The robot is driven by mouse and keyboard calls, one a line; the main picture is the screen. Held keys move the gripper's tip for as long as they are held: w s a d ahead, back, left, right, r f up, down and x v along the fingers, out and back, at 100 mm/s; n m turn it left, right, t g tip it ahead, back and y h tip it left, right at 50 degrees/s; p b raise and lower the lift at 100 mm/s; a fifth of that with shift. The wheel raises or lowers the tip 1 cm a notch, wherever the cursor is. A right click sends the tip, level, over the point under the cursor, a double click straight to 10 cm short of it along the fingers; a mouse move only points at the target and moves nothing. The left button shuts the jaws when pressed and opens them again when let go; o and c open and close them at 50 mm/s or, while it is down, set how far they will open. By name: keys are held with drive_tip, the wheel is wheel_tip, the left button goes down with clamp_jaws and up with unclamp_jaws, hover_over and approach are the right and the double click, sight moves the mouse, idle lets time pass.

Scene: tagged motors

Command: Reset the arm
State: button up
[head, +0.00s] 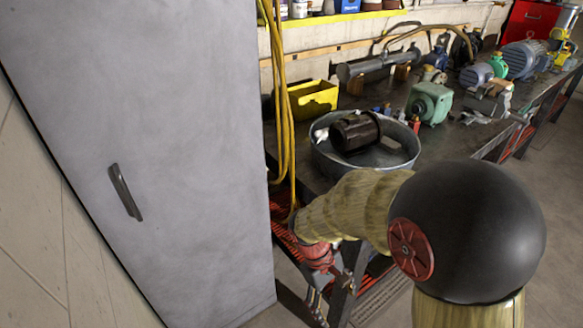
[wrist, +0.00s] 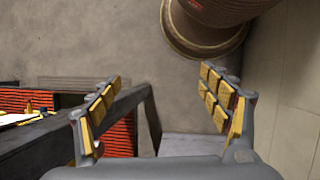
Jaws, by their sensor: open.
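My arm reaches from the lower right of the head view toward the bench's near end, bent at a large black ball joint. My gripper (head: 318,290) points down beside the bench's front legs, low in the head view, where its fingers are small and partly lost against the dark frame. In the wrist view my gripper (wrist: 165,85) is open, its two yellow-padded fingers wide apart. Nothing is between them; grey floor shows beyond.
A grey cabinet (head: 150,130) with a dark handle stands left of the gripper. The workbench (head: 455,140) carries a metal tub (head: 335,168) holding a dark motor (head: 355,132), a yellow bin (head: 312,99), a green motor (head: 430,103) and several others. Yellow hoses (head: 283,120) hang beside the cabinet.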

drive_tip(key=s+d+r+m+t+y+p, duration=0.1)
drive_tip(key=s+d+r+m+t, duration=0.1)
drive_tip(key=r, duration=0.7)
drive_tip(key=s+d+r+m+t+y+p, duration=0.1)
drive_tip(key=s+d+r+m+t, duration=0.1)
drive_tip(key=r, duration=0.7)
drive_tip(key=s+d+r+m+t+y+p, duration=0.1)
drive_tip(key=s+d+r+m+t+p, duration=0.1)
drive_tip(key=s+r, duration=0.4)
wheel_tip(320, 180, up, 3)
drive_tip(key=shift+d+m+t+y, duration=0.3)
drive_tip(key=shift+d+m+t, duration=0.3)
drive_tip(key=shift+m+t, duration=0.3)
